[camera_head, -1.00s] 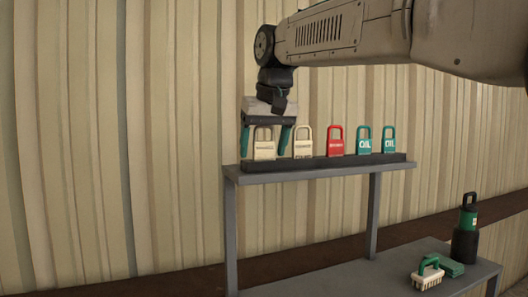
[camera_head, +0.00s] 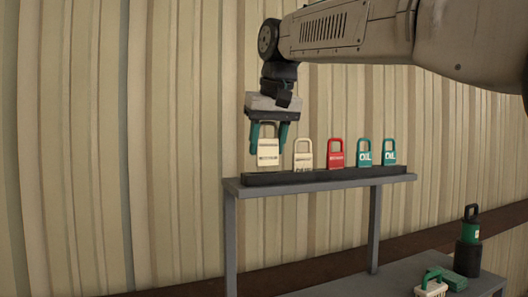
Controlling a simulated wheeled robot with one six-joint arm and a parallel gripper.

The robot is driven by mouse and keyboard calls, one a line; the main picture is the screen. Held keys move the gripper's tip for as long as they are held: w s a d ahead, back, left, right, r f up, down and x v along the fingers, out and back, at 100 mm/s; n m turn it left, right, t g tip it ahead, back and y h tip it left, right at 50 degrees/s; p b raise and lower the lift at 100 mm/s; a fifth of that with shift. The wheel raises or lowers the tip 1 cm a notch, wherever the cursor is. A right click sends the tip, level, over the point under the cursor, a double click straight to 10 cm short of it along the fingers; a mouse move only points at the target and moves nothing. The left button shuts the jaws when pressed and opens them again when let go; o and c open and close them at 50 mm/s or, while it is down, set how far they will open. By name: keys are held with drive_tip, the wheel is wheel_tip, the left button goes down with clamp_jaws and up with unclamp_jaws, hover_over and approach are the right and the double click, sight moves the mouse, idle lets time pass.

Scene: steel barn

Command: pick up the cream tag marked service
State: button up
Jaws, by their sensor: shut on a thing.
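My gripper (camera_head: 269,139) is above the left end of the rack, its green fingers shut on a cream tag (camera_head: 268,158). The tag is upright and raised a little above the dark rack (camera_head: 320,177); its print is too small to read. A second cream tag (camera_head: 303,158) stands in the rack just to the right, apart from the gripper, and its print is also not legible. A red tag (camera_head: 336,158) and two green tags marked OIL (camera_head: 364,157) stand further right in the same rack.
The rack sits on a narrow grey shelf (camera_head: 230,187) against the corrugated wall. The space left of the shelf is clear.

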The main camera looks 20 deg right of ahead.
drive_tip(key=s+d+r, duration=0.1)
drive_tip(key=s+d, duration=0.2)
drive_tip(key=s, duration=1.1)
drive_tip(key=shift+s+r, duration=0.25)
drive_tip(key=shift+w, duration=0.1)
